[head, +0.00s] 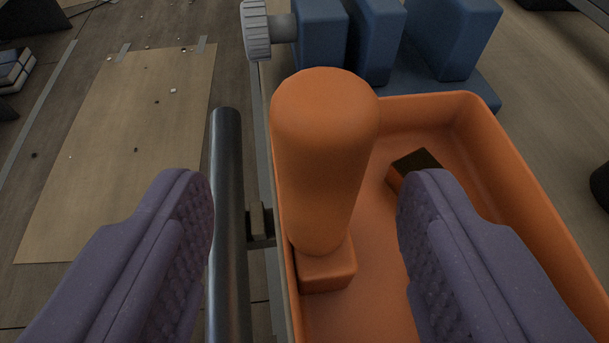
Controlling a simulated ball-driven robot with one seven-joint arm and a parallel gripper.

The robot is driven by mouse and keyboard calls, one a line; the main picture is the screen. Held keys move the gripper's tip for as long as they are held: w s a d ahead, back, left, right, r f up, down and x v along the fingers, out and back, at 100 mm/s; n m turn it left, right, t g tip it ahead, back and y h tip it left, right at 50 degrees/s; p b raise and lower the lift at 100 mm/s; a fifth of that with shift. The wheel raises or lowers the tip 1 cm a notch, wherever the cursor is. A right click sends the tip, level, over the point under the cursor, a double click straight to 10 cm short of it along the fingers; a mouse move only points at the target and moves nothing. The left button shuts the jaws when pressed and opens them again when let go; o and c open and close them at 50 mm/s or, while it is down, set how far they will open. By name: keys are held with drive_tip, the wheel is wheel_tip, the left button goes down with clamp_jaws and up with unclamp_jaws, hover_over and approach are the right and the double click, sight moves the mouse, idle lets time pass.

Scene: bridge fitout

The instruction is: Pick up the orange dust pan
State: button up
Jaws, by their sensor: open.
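The orange dust pan (400,250) lies in the right half of the head view. Its thick rounded handle (322,160) sticks up toward the camera from a small block at the pan's left side. My gripper (308,225) is open, with one purple padded finger left of the handle and the other right of it, over the pan. The handle stands between the fingers, with a visible gap on both sides. The near end of the pan is cut off by the frame and partly hidden by the right finger.
A dark metal rail (228,230) runs along the pan's left side, between it and the left finger. A blue vise-like block with a grey knob (257,30) stands just behind the pan. A pale board (125,150) with scattered bits lies on the floor at left.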

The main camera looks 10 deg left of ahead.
drive_tip(key=b+x, duration=0.1)
drive_tip(key=x, duration=0.1)
drive_tip(key=b+x, duration=0.1)
drive_tip(key=x, duration=0.3)
drive_tip(key=shift+w+d+f+b, duration=0.15)
drive_tip(key=shift+w+d+b, duration=0.1)
drive_tip(key=shift+b, duration=0.15)
clamp_jaws()
